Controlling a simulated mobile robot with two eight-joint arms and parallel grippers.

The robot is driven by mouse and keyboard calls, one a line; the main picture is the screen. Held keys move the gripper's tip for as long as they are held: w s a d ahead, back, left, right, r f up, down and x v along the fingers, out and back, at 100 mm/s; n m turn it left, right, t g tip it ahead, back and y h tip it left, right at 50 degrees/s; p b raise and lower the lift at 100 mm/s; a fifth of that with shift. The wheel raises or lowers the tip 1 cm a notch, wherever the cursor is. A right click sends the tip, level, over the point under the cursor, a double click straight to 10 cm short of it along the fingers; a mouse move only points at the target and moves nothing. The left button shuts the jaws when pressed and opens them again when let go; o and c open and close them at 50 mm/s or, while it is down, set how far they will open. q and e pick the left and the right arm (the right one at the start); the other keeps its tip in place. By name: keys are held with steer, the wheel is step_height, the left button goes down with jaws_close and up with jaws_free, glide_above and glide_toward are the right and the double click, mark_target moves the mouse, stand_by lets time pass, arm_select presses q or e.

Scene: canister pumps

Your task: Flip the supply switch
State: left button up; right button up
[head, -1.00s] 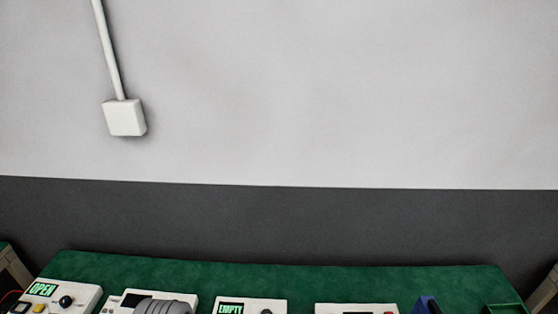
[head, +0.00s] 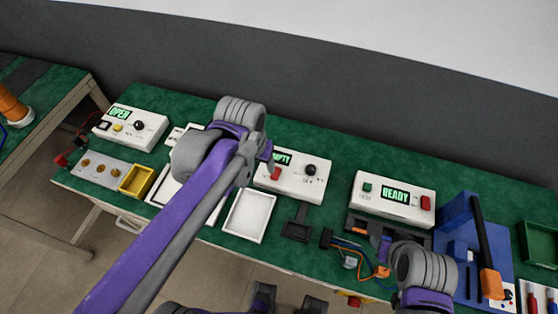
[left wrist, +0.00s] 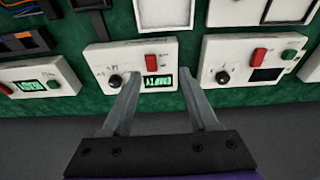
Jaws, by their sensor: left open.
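I cannot read which switch is the supply switch. The white EMPTY unit (head: 287,184) stands mid-bench with a red rocker switch (head: 275,173) and a black knob (head: 310,170); it also shows inverted in the left wrist view (left wrist: 131,66). My left gripper (left wrist: 162,82) is open and empty, its fingers in front of that unit's rear edge. In the head view the left gripper (head: 268,153) is just above the unit. A second unit with a dark screen (left wrist: 252,62) is largely hidden by my left arm in the head view. My right gripper (head: 382,245) is near the bench's right part, its jaws unclear.
A READY unit (head: 394,198) with a red switch stands to the right, an OPEN unit (head: 133,128) to the left. White trays (head: 250,216), a yellow bin (head: 137,180), loose wires (head: 352,252) and a blue fixture (head: 462,245) crowd the green bench.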

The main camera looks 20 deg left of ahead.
mark_target(278, 167)
arm_select(q)
steer(key=w+d+g+b, duration=0.1)
steer(key=w+d+g, duration=0.15)
steer(key=w, duration=0.55)
step_height(278, 167, down, 11)
steer(key=shift+s+f+b, duration=0.1)
steer(key=shift+f+b, duration=0.05)
steer(key=shift+b, duration=0.35)
arm_select(e)
steer(key=f, duration=0.2)
steer(key=shift+s+f, duration=0.3)
steer(key=shift+f, duration=0.05)
arm_select(q)
jaws_close()
